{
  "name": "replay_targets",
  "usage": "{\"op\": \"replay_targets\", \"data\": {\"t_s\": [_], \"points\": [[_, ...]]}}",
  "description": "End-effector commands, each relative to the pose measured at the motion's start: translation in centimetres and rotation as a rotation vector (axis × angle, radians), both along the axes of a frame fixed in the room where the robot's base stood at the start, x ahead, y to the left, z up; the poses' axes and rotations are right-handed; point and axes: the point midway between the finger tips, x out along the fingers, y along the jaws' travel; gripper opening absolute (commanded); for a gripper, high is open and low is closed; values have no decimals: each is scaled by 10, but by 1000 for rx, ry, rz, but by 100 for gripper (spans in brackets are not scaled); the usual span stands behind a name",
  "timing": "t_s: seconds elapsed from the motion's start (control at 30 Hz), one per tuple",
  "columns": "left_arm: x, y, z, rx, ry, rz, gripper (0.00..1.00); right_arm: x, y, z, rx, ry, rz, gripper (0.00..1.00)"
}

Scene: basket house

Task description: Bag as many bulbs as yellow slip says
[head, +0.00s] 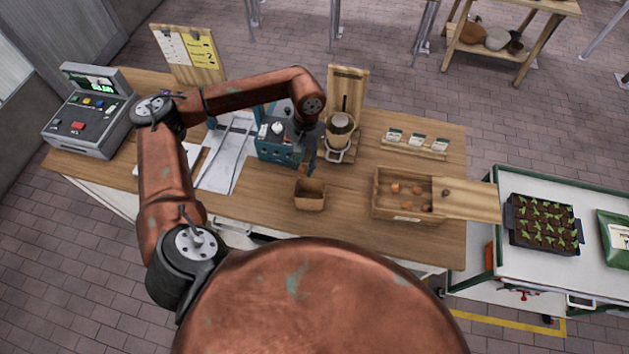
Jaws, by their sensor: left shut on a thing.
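A yellow slip (203,47) is pinned beside a white sheet on an upright board at the back left; its writing is too small to read. A wooden crate (403,216) at the right of the bench holds several orange-brown bulbs (396,188). A small open brown paper bag (310,198) stands near the bench's front middle. My left gripper (304,168) points down just above and behind the bag. It is shut on a small brownish thing, seemingly a bulb, mostly hidden by the fingers. The bag's inside is too dark to tell its contents. My right gripper is not in view.
A wooden lid (468,199) juts right from the crate, with a small dark thing by its left end. A jar-like device (340,130) stands behind the gripper. A seed-packet rack (414,145), a scale or till (88,115) and a seedling tray (543,224) also show.

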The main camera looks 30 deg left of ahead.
Motion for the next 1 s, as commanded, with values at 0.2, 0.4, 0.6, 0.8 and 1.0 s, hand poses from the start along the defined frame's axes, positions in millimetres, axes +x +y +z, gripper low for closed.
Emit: {"op": "replay_targets", "data": {"t_s": [0.2,0.4,0.6,0.8,1.0], "points": [[1,0,-9,1,2,-5,8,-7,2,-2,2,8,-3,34],[1,-1,-29,0,3,-4,8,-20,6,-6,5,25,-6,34],[0,0,-51,0,3,-2,8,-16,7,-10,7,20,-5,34],[0,1,-60,1,0,-1,8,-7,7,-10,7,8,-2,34],[0,1,-60,1,0,-1,8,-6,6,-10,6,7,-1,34]]}}
